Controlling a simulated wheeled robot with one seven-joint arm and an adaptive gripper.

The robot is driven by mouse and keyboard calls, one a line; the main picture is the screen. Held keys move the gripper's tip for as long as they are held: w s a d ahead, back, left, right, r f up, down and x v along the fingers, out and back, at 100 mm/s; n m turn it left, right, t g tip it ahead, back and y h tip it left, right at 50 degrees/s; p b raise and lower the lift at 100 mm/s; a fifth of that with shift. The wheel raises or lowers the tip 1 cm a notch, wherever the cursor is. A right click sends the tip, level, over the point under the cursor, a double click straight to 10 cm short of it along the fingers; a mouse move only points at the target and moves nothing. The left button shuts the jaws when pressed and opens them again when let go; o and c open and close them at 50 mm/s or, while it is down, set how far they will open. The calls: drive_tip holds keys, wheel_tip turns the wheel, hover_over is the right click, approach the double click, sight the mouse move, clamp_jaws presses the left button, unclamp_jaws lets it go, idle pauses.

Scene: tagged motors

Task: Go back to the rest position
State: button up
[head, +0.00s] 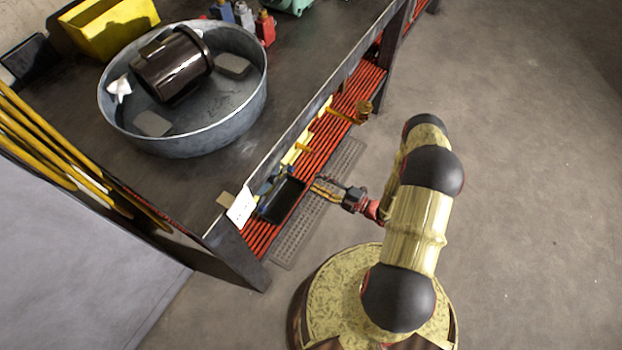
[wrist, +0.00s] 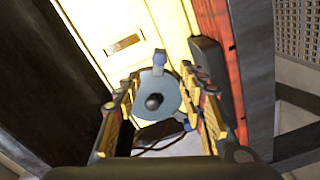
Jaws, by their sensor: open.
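In the head view my arm reaches left from my base to the lower shelf under the workbench. My gripper (head: 324,188) is at the shelf's outer edge, just right of a black tray (head: 283,199). In the wrist view my gripper (wrist: 160,88) shows its two fingers wide apart, open. A grey-blue round part (wrist: 158,82) with a dark knob and blue tabs appears between and beyond the fingers. I cannot tell whether the fingers touch it.
The bench's front edge and its dark leg (head: 238,258) stand close to my arm. A metal tub (head: 190,142) on the bench holds a dark motor (head: 172,66). The shelf has red slats (head: 337,125) and yellow items. Open floor (head: 530,170) lies to the right.

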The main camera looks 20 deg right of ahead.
drive_tip(key=shift+s+d, duration=0.25)
drive_tip(key=shift+s, duration=0.15)
drive_tip(key=shift+n, duration=0.3)
